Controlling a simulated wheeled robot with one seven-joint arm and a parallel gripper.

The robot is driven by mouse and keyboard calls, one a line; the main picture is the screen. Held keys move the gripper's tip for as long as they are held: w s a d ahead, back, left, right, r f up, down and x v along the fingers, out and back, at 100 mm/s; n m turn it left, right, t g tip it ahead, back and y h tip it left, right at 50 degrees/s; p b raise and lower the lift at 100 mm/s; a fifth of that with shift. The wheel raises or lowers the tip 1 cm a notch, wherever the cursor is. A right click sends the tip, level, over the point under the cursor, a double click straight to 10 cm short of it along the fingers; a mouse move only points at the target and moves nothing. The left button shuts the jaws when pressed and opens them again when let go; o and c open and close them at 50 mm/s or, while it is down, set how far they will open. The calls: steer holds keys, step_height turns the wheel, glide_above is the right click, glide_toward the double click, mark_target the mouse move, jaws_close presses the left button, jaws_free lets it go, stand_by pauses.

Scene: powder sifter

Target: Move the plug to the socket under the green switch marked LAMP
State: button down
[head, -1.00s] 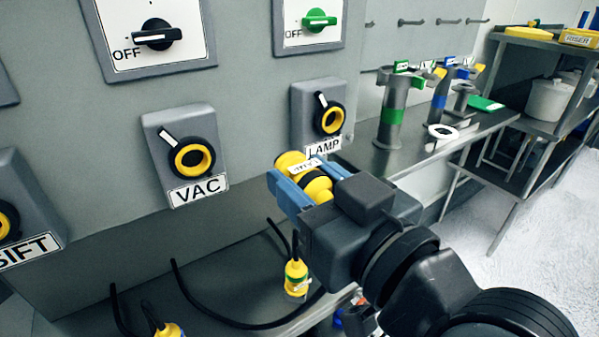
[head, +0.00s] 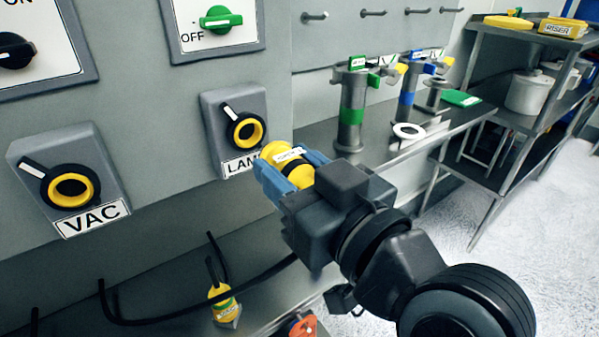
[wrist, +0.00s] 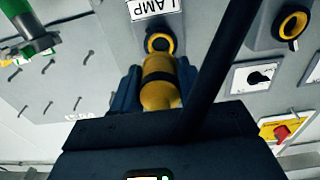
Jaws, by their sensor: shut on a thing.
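My gripper (head: 290,172) is shut on a yellow plug (head: 282,153) with a black band and a white label. The plug also shows between the blue fingers in the wrist view (wrist: 160,85). The LAMP socket (head: 245,130), a yellow ring with a black centre, is on the grey panel just up and left of the plug. The wrist view shows the plug's tip close in front of the socket (wrist: 160,43); I cannot tell whether they touch. The green switch (head: 221,18) is above the socket, beside OFF.
The VAC socket (head: 70,187) is left on the panel. Another yellow plug (head: 224,303) stands on the lower shelf by black cables. A black cable crosses the wrist view (wrist: 215,70). A steel bench (head: 385,150) with green and blue posts is to the right.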

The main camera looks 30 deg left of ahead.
mark_target(269, 152)
steer(key=shift+x, duration=2.25)
steer(key=shift+x, duration=0.95)
stand_by(0.4)
steer(key=c, duration=0.5)
jaws_free()
steer(key=b+v, duration=0.1)
steer(key=v, duration=0.7)
steer(key=shift+a+b, duration=0.1)
steer(key=shift+b, duration=0.25)
steer(key=s+d+f+m+t+h, duration=0.2)
steer(key=d+f+m+t+h, duration=0.25)
steer(key=d+f, duration=0.6)
steer(key=s+d+f+m+t+h, duration=0.3)
steer(key=d+f+m+h, duration=0.25)
steer(key=d+f, duration=0.5)
steer(key=s+d+r+m+h, duration=0.1)
steer(key=s+d+m+h, duration=0.2)
steer(key=s+d, duration=1.4)
steer(key=s+h, duration=0.3)
steer(key=s, duration=0.1)
steer(key=shift+s+d+m+h, duration=0.3)
steer(key=shift+d, duration=0.1)
